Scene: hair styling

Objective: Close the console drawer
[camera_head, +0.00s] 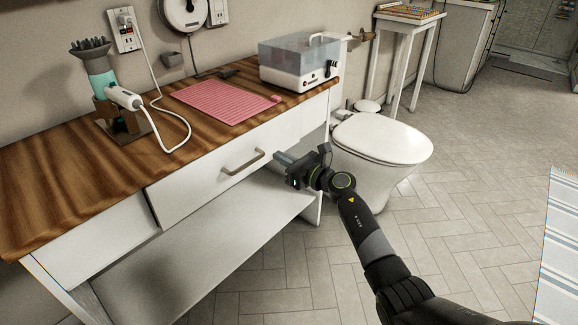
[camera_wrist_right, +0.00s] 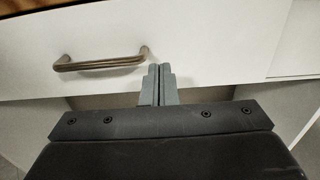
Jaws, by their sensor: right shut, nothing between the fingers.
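The console drawer (camera_head: 237,165) has a white front under the wooden top. Its left edge appears to stand slightly forward of the white panel beside it. The metal bar handle (camera_head: 243,162) is at the middle of the front. My right gripper (camera_head: 279,157) is shut and empty, just right of the handle. In the right wrist view, the shut fingertips (camera_wrist_right: 158,68) are in front of the drawer front (camera_wrist_right: 205,55), right of the handle (camera_wrist_right: 100,63). I cannot tell whether they touch it. My left gripper is out of view.
On the wooden console top (camera_head: 60,180) are a hair dryer on a stand (camera_head: 100,85), a pink mat (camera_head: 225,101) and a lidded box (camera_head: 300,62). A white shelf (camera_head: 200,240) runs below the drawer. A toilet (camera_head: 380,140) stands close on the right. Tiled floor lies open in front.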

